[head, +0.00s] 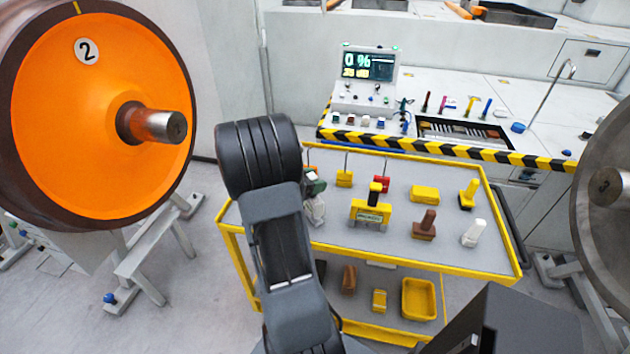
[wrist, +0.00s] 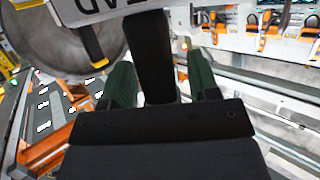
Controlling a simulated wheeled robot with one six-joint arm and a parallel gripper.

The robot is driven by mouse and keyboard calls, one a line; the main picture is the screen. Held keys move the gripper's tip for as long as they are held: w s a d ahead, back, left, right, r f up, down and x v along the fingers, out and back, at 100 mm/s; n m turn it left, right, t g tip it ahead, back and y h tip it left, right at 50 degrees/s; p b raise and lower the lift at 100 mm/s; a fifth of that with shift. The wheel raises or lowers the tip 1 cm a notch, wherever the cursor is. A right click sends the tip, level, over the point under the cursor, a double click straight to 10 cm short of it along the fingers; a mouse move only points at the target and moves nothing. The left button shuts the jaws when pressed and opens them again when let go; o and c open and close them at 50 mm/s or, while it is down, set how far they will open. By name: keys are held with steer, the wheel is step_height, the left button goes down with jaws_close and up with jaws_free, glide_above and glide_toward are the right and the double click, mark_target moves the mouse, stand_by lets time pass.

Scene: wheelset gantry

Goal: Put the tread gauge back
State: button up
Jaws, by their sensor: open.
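In the wrist view a black handle (wrist: 152,60) lies between the two green fingers of my gripper (wrist: 160,70). Beyond it is a white plate ending in "EAD". In the head view my arm hides most of the gripper; a dark green part shows left of the gauge.
The yellow-edged cart (head: 440,265) also holds a yellow block (head: 424,193), a brown stamp-like tool (head: 425,226) and a white one (head: 474,233). An orange wheel (head: 80,130) stands left, a grey wheel (head: 605,235) right. A striped bench edge (head: 450,148) runs behind.

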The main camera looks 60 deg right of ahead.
steer(key=v, duration=1.1)
steer(key=shift+w+a+b, duration=0.25)
steer(key=shift+b, duration=0.1)
steer(key=w+a+r+n+t+h, duration=0.1)
steer(key=w+r+n+t, duration=0.2)
steer(key=w+t, duration=0.45)
steer(key=w+a+r+n+t+y, duration=0.3)
steer(key=w+a+n+t+y, duration=0.15)
steer(key=a+t, duration=0.2)
steer(key=w+a+r+n+t+y, duration=0.25)
steer(key=w+a+n+t, duration=0.2)
steer(key=a, duration=0.35)
steer(key=s+a+f+n+g+y, duration=0.1)
steer(key=s+a+n+y, duration=0.3)
steer(key=a, duration=0.2)
steer(key=s+a+f+n+g+y, duration=0.1)
steer(key=s+a+n+g+y, duration=0.15)
steer(key=a+n+y, duration=0.35)
steer(key=s+a+f+n+g+h, duration=0.1)
steer(key=s+f+g+h, duration=0.2)
steer(key=s, duration=0.9)
steer(key=shift+f+g, duration=0.15)
steer(key=shift+g, duration=0.55)
steer(key=shift+a, duration=0.1)
